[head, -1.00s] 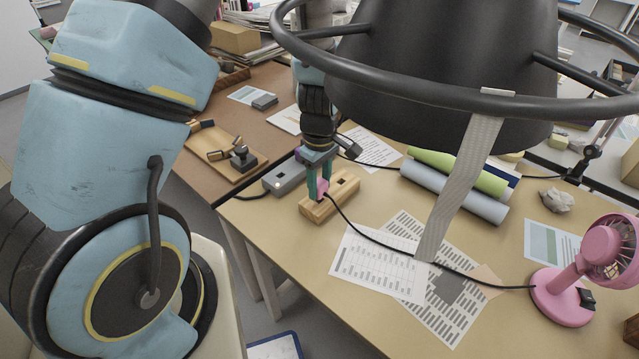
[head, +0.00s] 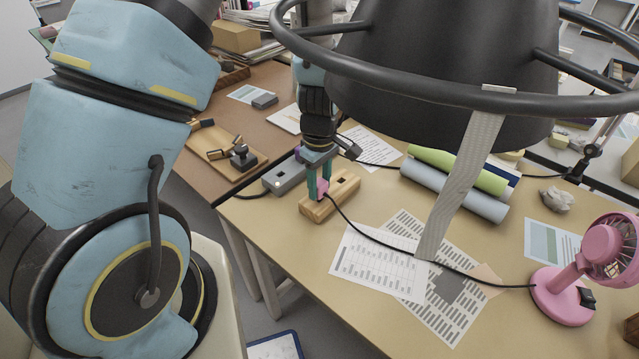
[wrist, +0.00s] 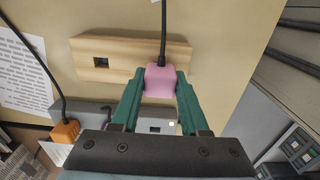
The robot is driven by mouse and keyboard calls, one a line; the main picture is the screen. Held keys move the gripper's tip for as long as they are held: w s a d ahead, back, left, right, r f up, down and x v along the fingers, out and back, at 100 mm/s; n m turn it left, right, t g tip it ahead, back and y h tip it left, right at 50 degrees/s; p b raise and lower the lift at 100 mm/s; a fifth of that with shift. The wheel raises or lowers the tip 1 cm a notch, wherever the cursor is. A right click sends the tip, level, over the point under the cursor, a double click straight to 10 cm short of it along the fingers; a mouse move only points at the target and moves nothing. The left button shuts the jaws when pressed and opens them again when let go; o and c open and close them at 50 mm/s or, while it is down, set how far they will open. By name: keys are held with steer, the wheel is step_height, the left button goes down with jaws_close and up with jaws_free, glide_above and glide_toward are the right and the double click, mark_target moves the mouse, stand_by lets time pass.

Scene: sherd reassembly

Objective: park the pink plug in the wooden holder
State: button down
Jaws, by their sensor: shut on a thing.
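The pink plug (head: 321,186) is held between the fingers of my gripper (head: 318,184); it also shows in the wrist view (wrist: 160,80), with its black cable leading away from the gripper. The wooden holder (head: 318,210) lies on the desk directly below the plug. In the wrist view the holder (wrist: 130,48) shows one empty dark square slot to the left of the plug. The plug and fingers cover part of the holder's other end. I cannot tell whether the plug's prongs are in a slot there.
A grey power strip (head: 285,177) lies beside the holder; in the wrist view an orange plug (wrist: 65,131) sits at its left end. The cable runs over printed sheets (head: 375,268) to a pink fan (head: 565,295). Rolled tubes (head: 450,190) lie to the right.

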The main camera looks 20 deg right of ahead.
steer(key=shift+f+b, duration=0.45)
steer(key=shift+f, duration=0.3)
stand_by(0.4)
jaws_free()
stand_by(0.5)
steer(key=shift+r, duration=0.15)
steer(key=shift+r+p, duration=3.35)
steer(key=shift+r, duration=0.6)
